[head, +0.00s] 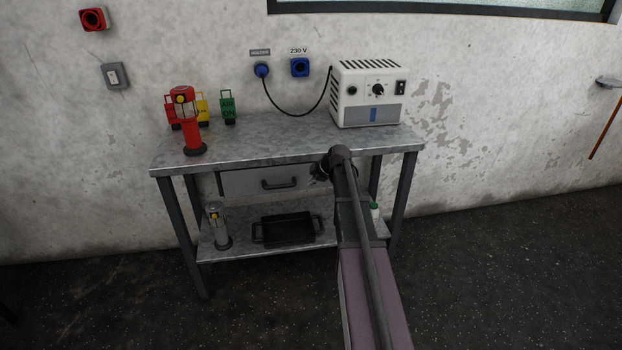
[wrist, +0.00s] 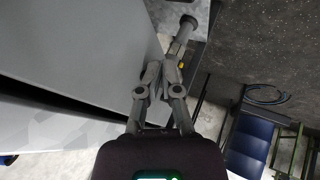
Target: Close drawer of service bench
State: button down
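The service bench (head: 240,151) is a grey metal table against the wall. Its drawer (head: 240,183), with a dark bar handle (head: 279,184), sits under the top; I cannot tell exactly how far its front stands out. My gripper (head: 320,171) is at the drawer's right end, below the bench's front edge, partly hidden by my arm. In the wrist view my gripper's (wrist: 162,72) fingers come together with nothing seen between them. A large grey metal surface (wrist: 80,55) lies close to their left; contact with it is unclear.
A red lamp (head: 193,127), yellow and green items and a white power unit (head: 367,95) stand on top. The lower shelf holds a grey lamp (head: 218,227), also in the wrist view (wrist: 183,38), and a black tray (head: 286,231). The floor in front is clear.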

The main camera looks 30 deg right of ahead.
jog(key=p+v, duration=0.8)
jog(key=v, duration=0.2)
jog(key=shift+s, duration=0.2)
dwell(0.6)
jog(key=s+a+f+m+g+h, duration=0.1)
jog(key=s+a+f+m+g, duration=0.15)
jog(key=s+a+m, duration=0.75)
jog(key=s+a+f+m+g+h, duration=0.15)
jog(key=s+a+m+g, duration=0.25)
jog(key=s+a, duration=1.15)
jog(key=w+a+r+p, duration=0.1)
jog(key=r+p, duration=0.7)
jog(key=w+a+r+p, duration=0.2)
jog(key=r+p, duration=0.5)
jog(key=r, duration=0.1)
jog(key=shift+p, duration=0.35)
